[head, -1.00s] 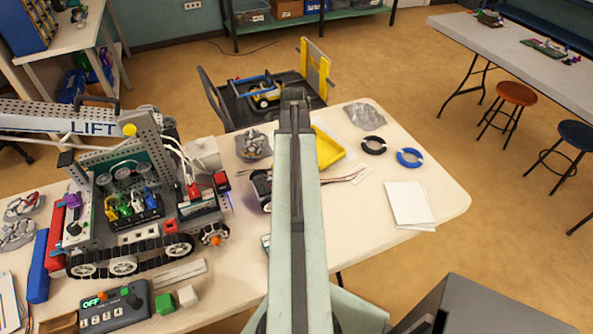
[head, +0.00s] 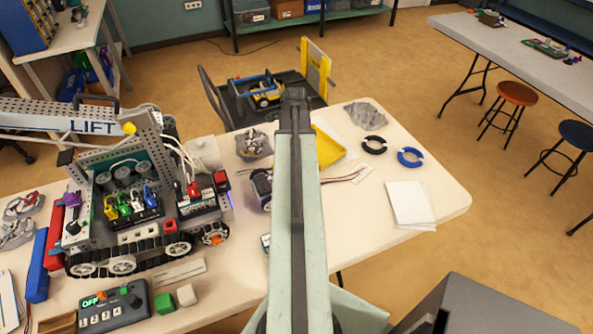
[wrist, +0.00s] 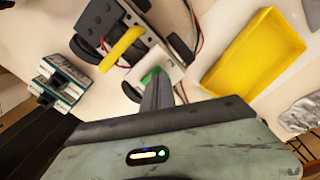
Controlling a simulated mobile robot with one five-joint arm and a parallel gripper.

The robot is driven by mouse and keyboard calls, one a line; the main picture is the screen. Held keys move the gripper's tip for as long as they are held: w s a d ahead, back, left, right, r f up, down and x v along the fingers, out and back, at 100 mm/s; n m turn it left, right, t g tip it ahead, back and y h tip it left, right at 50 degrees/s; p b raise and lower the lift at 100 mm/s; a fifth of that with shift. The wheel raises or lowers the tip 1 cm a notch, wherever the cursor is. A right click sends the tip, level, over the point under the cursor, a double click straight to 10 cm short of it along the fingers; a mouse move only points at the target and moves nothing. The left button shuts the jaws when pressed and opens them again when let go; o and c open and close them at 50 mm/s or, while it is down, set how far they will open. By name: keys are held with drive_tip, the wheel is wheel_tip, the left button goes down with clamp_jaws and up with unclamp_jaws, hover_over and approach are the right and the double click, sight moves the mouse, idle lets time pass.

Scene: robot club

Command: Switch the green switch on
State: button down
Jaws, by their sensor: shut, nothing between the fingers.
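In the wrist view, a small green part (wrist: 150,75), which looks like the switch, sits on a white block (wrist: 158,76) on a small wheeled build. The tip of my gripper (wrist: 157,92) is right over it and hides part of it. I cannot tell whether they touch or which way the switch is set. My gripper is shut and empty. In the head view my arm stretches over the table and hides this spot. A grey control box (head: 115,308) at the lower left has a green "OFF" label and several buttons.
A large tracked robot (head: 140,205) fills the left. Black (head: 374,145) and blue (head: 410,157) rings lie right.

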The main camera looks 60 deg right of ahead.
drive_tip(key=shift+f+b, duration=0.6)
drive_tip(key=shift+f, duration=0.1)
drive_tip(key=shift+r, duration=0.15)
wheel_tip(320, 180, up, 7)
drive_tip(key=p, duration=0.7)
idle(0.4)
